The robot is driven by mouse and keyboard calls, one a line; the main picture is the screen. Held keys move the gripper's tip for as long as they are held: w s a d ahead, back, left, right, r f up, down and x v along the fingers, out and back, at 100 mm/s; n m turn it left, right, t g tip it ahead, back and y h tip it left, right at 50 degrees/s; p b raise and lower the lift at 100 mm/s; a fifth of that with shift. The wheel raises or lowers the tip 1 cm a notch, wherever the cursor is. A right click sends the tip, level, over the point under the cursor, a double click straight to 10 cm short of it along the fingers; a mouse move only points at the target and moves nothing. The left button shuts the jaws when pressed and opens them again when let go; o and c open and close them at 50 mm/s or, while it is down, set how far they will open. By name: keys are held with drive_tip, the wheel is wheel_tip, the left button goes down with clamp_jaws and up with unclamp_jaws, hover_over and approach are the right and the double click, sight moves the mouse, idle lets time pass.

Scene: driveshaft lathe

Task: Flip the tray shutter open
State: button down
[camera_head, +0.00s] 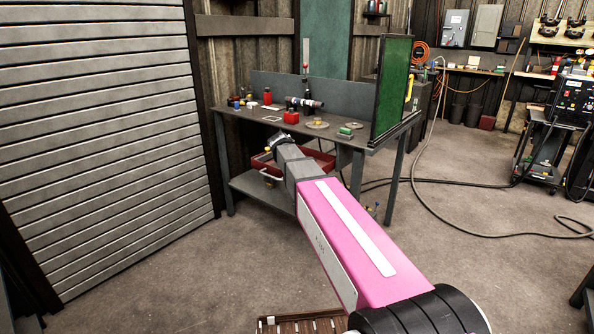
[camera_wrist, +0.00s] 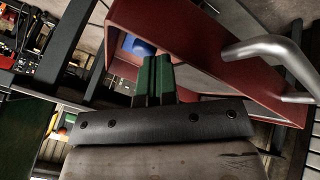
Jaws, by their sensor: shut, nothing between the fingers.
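A red tray (camera_head: 322,158) sits below the top of the dark workbench, partly hidden by my arm. In the wrist view the red tray (camera_wrist: 192,38) fills the upper middle, with a curved silver handle (camera_wrist: 272,48) on its right side and a blue thing inside. My gripper (camera_wrist: 155,62) shows there as two green fingers close together, shut and empty, in front of the tray's opening. Whether they touch the tray I cannot tell. In the head view my gripper (camera_head: 264,147) is at the bench's front edge, tips unclear. I cannot make out a separate shutter.
The workbench top (camera_head: 232,113) holds red blocks, small bottles and discs. A green framed panel (camera_head: 392,92) stands at its right end. A ribbed roller door (camera_head: 100,130) is at left. Black hose lies on the floor at right.

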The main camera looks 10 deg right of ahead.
drive_tip(key=w+d, duration=0.6)
drive_tip(key=v, duration=1)
drive_tip(key=shift+s+a+r, duration=0.15)
drive_tip(key=shift+r, duration=0.2)
